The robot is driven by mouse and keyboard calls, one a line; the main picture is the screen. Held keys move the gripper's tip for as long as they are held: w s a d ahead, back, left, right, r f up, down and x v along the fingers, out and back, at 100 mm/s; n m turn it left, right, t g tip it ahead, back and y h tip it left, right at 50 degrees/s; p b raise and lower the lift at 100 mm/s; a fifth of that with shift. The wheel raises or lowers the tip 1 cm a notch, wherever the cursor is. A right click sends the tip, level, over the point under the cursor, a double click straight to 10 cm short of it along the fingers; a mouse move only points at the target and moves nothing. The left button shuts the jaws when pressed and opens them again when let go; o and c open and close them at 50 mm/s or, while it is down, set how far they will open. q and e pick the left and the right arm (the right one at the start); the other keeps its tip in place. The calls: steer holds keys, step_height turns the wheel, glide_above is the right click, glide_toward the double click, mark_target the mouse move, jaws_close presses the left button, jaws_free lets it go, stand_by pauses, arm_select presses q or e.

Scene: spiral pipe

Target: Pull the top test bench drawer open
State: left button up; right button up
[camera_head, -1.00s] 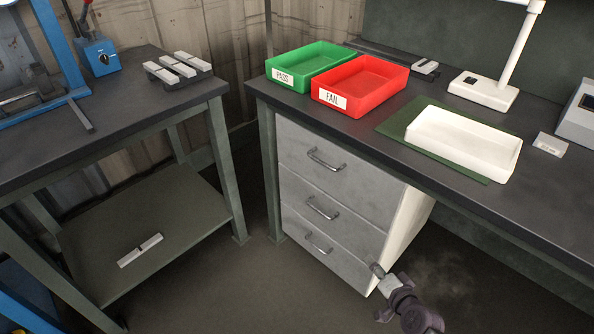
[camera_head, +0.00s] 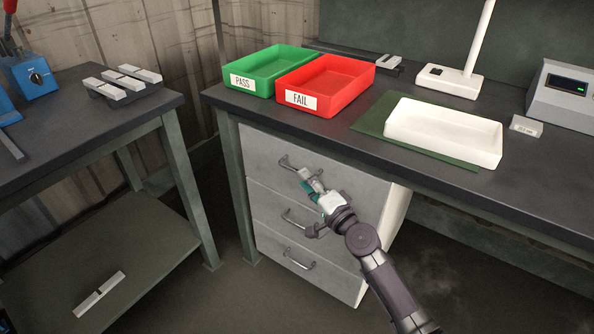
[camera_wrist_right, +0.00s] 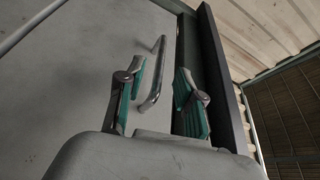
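The grey top drawer (camera_head: 262,150) of the test bench looks shut, flush with the drawers below. Its metal bar handle (camera_head: 286,162) is partly hidden by my right gripper (camera_head: 307,185), which is in front of the upper drawers. In the right wrist view my right gripper (camera_wrist_right: 160,80) is open, with green-padded fingers. A bar handle (camera_wrist_right: 154,80) shows between the fingers in that picture, with no visible contact. My left gripper is out of view.
Green PASS (camera_head: 267,88) and red FAIL (camera_head: 350,105) trays, and a white tray (camera_head: 445,138) on a green mat, are on the dark bench top (camera_head: 320,133), which overhangs the drawers. A second table (camera_head: 60,135) stands left. Floor space separates them.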

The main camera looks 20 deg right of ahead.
mark_target(297, 170)
steer(key=shift+x, duration=2.35)
jaws_close()
